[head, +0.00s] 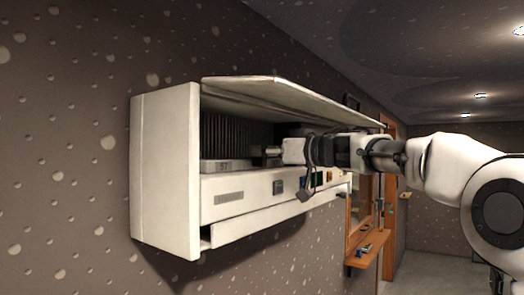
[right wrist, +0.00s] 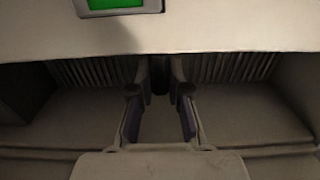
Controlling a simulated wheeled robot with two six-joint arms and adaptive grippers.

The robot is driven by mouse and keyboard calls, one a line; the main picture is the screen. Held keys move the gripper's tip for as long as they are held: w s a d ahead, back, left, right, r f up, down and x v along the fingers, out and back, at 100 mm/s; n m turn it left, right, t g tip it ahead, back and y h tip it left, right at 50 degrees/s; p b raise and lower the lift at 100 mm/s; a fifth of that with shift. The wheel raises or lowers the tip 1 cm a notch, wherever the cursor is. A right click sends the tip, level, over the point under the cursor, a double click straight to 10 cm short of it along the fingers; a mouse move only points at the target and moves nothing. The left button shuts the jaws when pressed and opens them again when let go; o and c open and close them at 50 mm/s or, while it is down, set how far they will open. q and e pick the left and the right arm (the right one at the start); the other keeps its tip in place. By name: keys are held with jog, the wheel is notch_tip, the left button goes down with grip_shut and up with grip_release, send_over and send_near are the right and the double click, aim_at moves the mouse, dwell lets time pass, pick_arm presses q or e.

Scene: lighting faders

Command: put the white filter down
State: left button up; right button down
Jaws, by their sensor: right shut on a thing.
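My right gripper (head: 268,153) reaches from the right into the open front of a white wall unit (head: 165,170). It is shut on what appears to be the white filter; the grip itself is hard to make out. A pale piece with a dark marking (head: 222,166), which looks like the filter's left end, shows inside the opening in front of dark fins; the arm hides its right part. In the right wrist view, the fingers (right wrist: 160,88) stand over a wide pale surface (right wrist: 75,118) below the fins. My left gripper is not in view.
The unit's raised flap (head: 290,92) hangs close above my right gripper. The lower front panel (head: 240,200) carries small coloured parts, and a green display (right wrist: 115,4) shows in the right wrist view. A wooden shelf (head: 368,247) is on the wall further right.

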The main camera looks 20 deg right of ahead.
jog(key=c, duration=1.1)
grip_release()
jog(key=shift+d, duration=0.1)
jog(key=shift+c, duration=0.2)
jog(key=shift+s+d+r, duration=0.1)
jog(key=shift+s, duration=0.2)
jog(key=shift+r, duration=0.1)
jog(key=shift+s+d, duration=0.15)
jog(key=shift+s, duration=0.05)
jog(key=b+v, duration=0.3)
jog(key=v, duration=0.8)
jog(key=shift+b, duration=0.3)
